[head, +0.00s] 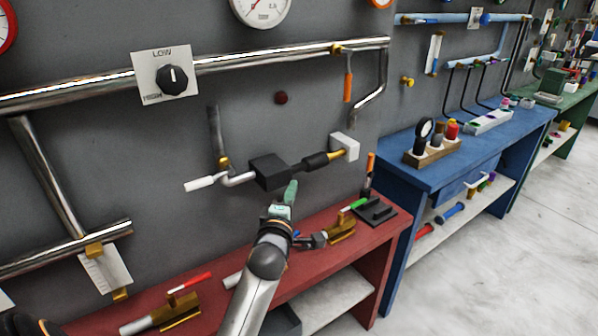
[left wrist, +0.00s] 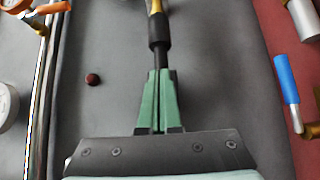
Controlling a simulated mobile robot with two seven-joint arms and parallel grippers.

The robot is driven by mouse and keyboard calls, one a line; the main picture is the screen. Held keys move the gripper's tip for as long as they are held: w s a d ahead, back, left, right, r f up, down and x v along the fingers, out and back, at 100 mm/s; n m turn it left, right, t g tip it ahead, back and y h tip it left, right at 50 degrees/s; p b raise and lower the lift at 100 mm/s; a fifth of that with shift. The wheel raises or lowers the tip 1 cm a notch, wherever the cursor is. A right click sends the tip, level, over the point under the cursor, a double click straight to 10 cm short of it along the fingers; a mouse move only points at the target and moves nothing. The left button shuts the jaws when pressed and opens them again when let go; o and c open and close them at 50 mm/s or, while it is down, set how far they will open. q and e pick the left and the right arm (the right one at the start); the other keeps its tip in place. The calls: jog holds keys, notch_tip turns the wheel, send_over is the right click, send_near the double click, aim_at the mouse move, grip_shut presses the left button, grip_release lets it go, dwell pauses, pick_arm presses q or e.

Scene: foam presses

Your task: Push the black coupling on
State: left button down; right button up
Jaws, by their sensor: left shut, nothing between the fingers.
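The black coupling (head: 315,161) sits on a line on the grey wall, between a black box (head: 270,172) and a brass fitting (head: 339,154) at a white block (head: 345,145). In the left wrist view the coupling (left wrist: 158,30) lies straight ahead of the fingertips, with a brass piece (left wrist: 155,5) beyond it. My left gripper (head: 292,186) has green fingers, shut and empty, just below and in front of the box and coupling. In the left wrist view its fingers (left wrist: 161,72) cover the coupling's near end. I cannot tell whether they touch it.
A white lever (head: 200,183) is left of the box. An orange-handled valve (head: 348,87) hangs above right. Below, a red bench (head: 350,268) carries brass valves (head: 342,229) and a black stand (head: 376,210). A blue bench (head: 460,150) stands to the right.

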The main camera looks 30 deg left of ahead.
aim_at(313, 167)
pick_arm(q)
jog(key=x, duration=0.8)
jog(key=shift+w, duration=0.15)
jog(key=w+b, duration=0.1)
jog(key=w+d+b, duration=0.1)
jog(key=w+b, duration=0.1)
jog(key=shift+w+d+f, duration=0.2)
jog(key=shift+w+d, duration=0.05)
jog(key=shift+w, duration=0.15)
jog(key=shift+w+d+r+b, duration=0.1)
jog(key=shift+w+r+b, duration=0.1)
jog(key=shift+b, duration=0.1)
jog(key=shift+r, duration=0.15)
